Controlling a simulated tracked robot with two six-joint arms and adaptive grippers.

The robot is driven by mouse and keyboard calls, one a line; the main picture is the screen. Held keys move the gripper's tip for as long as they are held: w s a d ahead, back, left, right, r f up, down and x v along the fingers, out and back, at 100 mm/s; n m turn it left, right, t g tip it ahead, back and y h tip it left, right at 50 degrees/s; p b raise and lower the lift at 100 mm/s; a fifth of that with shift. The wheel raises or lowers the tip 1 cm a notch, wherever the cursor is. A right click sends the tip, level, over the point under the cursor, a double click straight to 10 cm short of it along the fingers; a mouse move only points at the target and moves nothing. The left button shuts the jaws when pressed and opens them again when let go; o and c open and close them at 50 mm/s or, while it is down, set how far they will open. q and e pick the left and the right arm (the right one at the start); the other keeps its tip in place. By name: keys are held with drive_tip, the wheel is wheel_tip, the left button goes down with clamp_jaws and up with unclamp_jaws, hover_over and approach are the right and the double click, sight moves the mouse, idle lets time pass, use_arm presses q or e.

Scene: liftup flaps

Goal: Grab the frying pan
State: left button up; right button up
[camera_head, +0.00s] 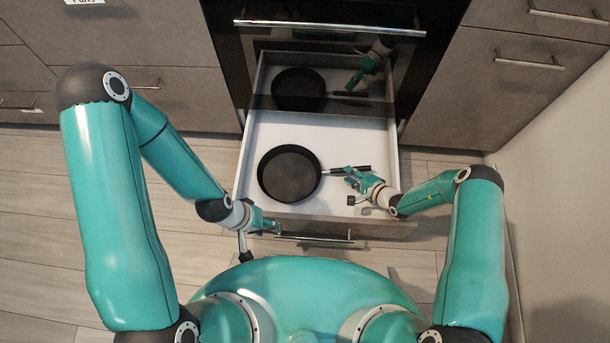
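The black round frying pan (289,174) lies in the open white drawer (340,207), left of its middle. Its dark handle (350,169) points right. My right gripper (353,190) is over the drawer's right side, with its fingers apart. One finger is close to the handle; I cannot tell if it touches. The gripper looks empty. My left gripper (258,238) is at the front left corner of the drawer, fingers apart and empty, away from the pan.
The oven's dark glass front (330,70) rises behind the drawer and mirrors the pan and my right gripper. A metal bar handle (330,28) crosses it. Grey cabinets (510,85) flank it. A pale wall (565,180) stands close on the right. Wood floor (40,220) is clear on the left.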

sight(344, 172)
drive_tip(key=b+x, duration=0.2)
drive_tip(key=x, duration=0.2)
drive_tip(key=shift+w+a+f, duration=0.1)
drive_tip(key=shift+w, duration=0.1)
clamp_jaws()
